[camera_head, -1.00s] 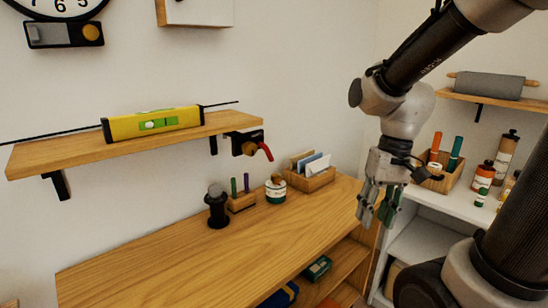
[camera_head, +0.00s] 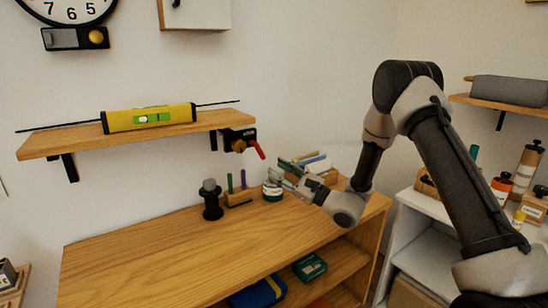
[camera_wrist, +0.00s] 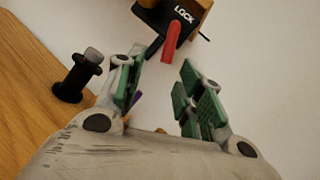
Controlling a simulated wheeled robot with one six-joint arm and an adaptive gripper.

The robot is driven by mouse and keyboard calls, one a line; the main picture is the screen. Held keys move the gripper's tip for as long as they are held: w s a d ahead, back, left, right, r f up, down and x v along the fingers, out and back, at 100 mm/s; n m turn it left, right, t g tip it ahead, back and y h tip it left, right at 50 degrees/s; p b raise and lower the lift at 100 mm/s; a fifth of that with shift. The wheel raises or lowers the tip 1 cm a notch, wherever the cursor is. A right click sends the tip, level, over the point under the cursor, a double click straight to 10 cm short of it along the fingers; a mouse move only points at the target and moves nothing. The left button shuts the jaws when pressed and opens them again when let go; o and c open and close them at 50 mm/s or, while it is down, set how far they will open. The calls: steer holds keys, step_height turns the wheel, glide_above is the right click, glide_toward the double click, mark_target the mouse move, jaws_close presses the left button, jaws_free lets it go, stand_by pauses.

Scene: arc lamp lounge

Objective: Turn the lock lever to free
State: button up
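The lock is a black block marked LOCK (camera_wrist: 184,16) with a red lever (camera_wrist: 171,41) in the wrist view. In the head view the lock block (camera_head: 236,138) sits under the right end of the wall shelf, and its red lever (camera_head: 257,149) slants down to the right. My gripper (camera_head: 281,171) is below and right of the lever, apart from it. In the wrist view my gripper (camera_wrist: 158,88) has its green-padded fingers spread, with nothing between them. The lever tip lies beyond the gap between the fingers.
A yellow spirit level (camera_head: 150,118) lies on the wall shelf (camera_head: 80,142). On the desk (camera_head: 150,245) stand a black stand (camera_head: 212,203), a pen block (camera_head: 238,197), a small jar (camera_head: 272,190) and a card box (camera_head: 325,175), close below my gripper. The front desk top is clear.

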mark_target(264, 157)
steer(key=shift+t, duration=0.3)
steer(key=x, duration=0.5)
steer(key=r+x, duration=0.1)
steer(key=x, duration=0.2)
steer(key=shift+w+d, duration=0.1)
steer(key=shift+d, duration=0.15)
